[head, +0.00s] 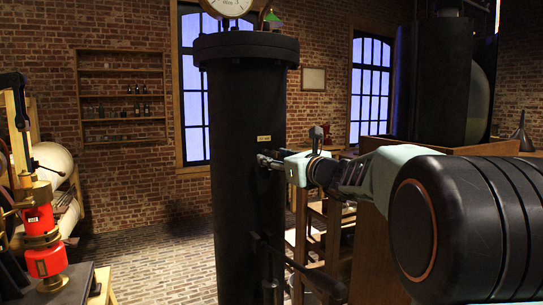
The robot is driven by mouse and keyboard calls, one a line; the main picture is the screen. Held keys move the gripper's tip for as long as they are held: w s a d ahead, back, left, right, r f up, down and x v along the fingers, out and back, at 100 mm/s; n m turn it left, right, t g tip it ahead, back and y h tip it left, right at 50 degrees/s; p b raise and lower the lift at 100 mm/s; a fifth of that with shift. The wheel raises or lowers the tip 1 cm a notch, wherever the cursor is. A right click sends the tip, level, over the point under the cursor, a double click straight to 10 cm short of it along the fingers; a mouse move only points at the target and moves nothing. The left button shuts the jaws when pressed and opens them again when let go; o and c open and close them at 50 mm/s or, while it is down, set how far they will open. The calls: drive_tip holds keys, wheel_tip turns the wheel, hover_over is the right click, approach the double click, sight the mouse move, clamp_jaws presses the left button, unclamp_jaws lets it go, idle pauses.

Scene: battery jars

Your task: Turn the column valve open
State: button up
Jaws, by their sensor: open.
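The tall black column (240,100) stands in the middle of the head view, with a flanged top and a small pale label plate (264,139). A dark lever handle (300,268) sticks out low on its front and slants down to the right. My gripper (266,160) reaches in from the right and is in front of the column, just below the label, well above the lever. Its jaws are open. A small fitting may be at the fingertips, but it is too small to tell from the fingers. I cannot tell whether the gripper touches the column.
A round gauge (228,4) sits on top of the column. A red and brass device (42,228) stands on a bench at the left. Wooden stools or frames (318,235) and a wooden cabinet (372,250) stand behind my arm. Brick floor (150,265) left of the column is clear.

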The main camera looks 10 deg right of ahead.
drive_tip(key=shift+w+a, duration=0.1)
drive_tip(key=shift+w, duration=0.15)
drive_tip(key=c, duration=1.2)
drive_tip(key=shift+o, duration=0.2)
